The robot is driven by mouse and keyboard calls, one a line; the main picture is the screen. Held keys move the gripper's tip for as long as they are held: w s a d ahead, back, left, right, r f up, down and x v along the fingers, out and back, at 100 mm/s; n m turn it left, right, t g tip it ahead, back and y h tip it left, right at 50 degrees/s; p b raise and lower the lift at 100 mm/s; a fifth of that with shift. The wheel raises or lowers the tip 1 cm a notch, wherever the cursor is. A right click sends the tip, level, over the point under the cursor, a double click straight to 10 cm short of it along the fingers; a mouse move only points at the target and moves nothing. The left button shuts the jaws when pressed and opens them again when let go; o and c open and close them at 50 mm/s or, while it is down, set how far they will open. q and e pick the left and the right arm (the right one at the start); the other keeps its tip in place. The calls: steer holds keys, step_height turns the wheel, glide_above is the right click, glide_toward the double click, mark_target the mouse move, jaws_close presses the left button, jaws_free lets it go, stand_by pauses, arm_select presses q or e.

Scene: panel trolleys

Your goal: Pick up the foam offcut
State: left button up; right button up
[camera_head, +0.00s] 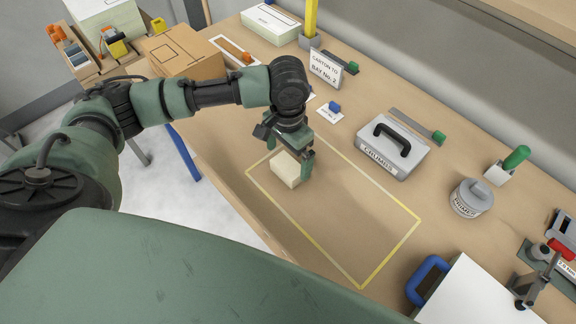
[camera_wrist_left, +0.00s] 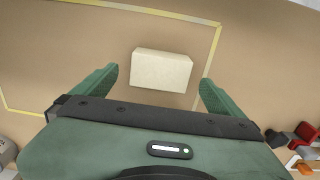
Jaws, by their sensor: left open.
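The foam offcut is a cream-coloured block (camera_head: 286,170) lying on the bench inside a yellow taped rectangle (camera_head: 390,253), near its left corner. It also shows in the left wrist view (camera_wrist_left: 161,70), ahead of and between the two green fingers, with bench visible on both sides of it. My left gripper (camera_head: 292,166) points down over the block, its fingers apart and empty; it also shows in the left wrist view (camera_wrist_left: 160,88). I cannot tell exactly how high the fingertips are above the bench. My right gripper is not in view.
A grey case with a black handle (camera_head: 378,158) stands right of the taped area. A grey round weight (camera_head: 466,203) and a white board with a blue handle (camera_head: 470,295) lie farther right. A cardboard box (camera_head: 183,57) stands behind. Most of the taped area is clear.

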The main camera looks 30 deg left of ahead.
mark_target(288, 169)
arm_select(q)
steer(key=shift+f, duration=1.25)
steer(key=c, duration=1.3)
steer(key=shift+c, duration=0.2)
